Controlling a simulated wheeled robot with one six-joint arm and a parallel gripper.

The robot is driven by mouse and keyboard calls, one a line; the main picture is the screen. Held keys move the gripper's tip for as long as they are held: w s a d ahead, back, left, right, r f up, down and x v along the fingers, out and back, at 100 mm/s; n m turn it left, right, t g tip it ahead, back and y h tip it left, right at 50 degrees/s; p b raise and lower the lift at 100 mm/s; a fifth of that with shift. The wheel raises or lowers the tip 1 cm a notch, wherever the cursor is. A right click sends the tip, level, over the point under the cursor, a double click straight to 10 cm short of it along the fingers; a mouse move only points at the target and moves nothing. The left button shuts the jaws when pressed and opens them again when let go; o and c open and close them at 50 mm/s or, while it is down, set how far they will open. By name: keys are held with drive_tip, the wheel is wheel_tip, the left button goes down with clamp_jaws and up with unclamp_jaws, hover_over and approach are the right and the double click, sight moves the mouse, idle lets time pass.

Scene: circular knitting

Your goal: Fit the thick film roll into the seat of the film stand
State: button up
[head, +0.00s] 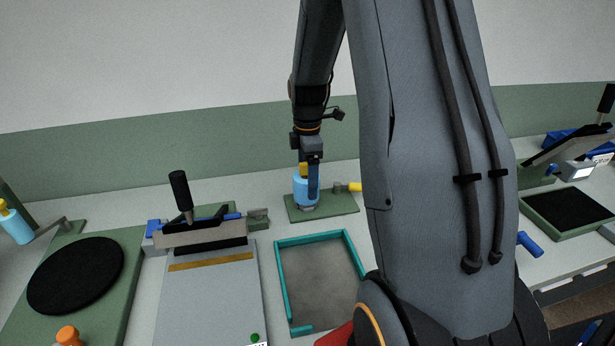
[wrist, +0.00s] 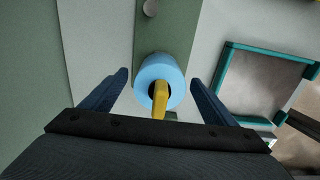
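A light blue film roll (head: 300,187) stands upright over a green stand plate (head: 342,207) at the back middle. A grey round seat part (head: 308,208) shows just beneath it. In the wrist view the roll (wrist: 146,72) is seen end-on, with a yellow piece (wrist: 160,98) sticking out of its dark core towards the camera. My gripper (wrist: 159,78) is open, with one finger on each side of the roll and gaps visible. In the head view my gripper (head: 313,182) partly covers the roll. I cannot tell how deep the roll sits.
A grey post with a yellow piece (head: 355,187) stands on the plate's right side. A teal-edged tray (head: 283,290) lies in front. A lever press (head: 205,236) is left of it, and another blue roll (head: 17,226) is far left. My arm hides the right middle.

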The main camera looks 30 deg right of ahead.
drive_tip(key=shift+r, duration=0.1)
drive_tip(key=shift+r+b, duration=1.3)
drive_tip(key=shift+r, duration=2.5)
